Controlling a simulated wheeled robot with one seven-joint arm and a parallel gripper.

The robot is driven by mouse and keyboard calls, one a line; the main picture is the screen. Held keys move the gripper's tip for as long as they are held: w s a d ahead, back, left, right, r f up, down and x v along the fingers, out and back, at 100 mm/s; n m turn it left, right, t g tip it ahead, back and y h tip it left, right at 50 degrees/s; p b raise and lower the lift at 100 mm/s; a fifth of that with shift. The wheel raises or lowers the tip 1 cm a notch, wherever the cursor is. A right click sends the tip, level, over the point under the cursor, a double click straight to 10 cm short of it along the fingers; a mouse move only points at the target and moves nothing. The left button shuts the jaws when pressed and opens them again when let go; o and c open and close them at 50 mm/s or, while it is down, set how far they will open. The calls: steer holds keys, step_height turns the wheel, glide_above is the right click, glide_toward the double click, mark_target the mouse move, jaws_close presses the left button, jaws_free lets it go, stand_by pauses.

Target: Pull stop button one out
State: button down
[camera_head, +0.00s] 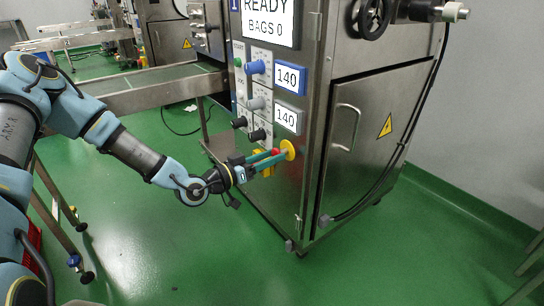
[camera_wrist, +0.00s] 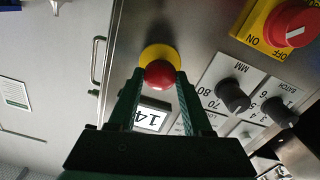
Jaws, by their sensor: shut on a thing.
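Stop button one is a red mushroom head (camera_wrist: 160,75) in front of a round yellow plate (camera_wrist: 160,54) on the steel cabinet front. In the head view the red head (camera_head: 275,151) shows beside the yellow plate (camera_head: 290,149), partly hidden by the fingers. My gripper (camera_head: 276,156) reaches it from the left of the picture. In the wrist view the two green fingers of my gripper (camera_wrist: 160,77) lie one on each side of the red head, shut on it. I cannot tell whether the button is pressed in or out.
A red rotary switch (camera_wrist: 296,25) on a yellow plate and dark knobs (camera_wrist: 232,95) sit close by. Blue knob (camera_head: 256,67) and 140 displays (camera_head: 288,79) are above. A cabinet door handle (camera_head: 346,126) is to the right. The green floor is open in front.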

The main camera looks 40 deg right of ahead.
steer(key=shift+c, duration=1.5)
jaws_free()
steer(key=shift+a, duration=0.1)
steer(key=a+p, duration=0.1)
steer(key=a, duration=0.9)
steer(key=shift+w+a, duration=0.3)
steer(key=shift+a, duration=0.05)
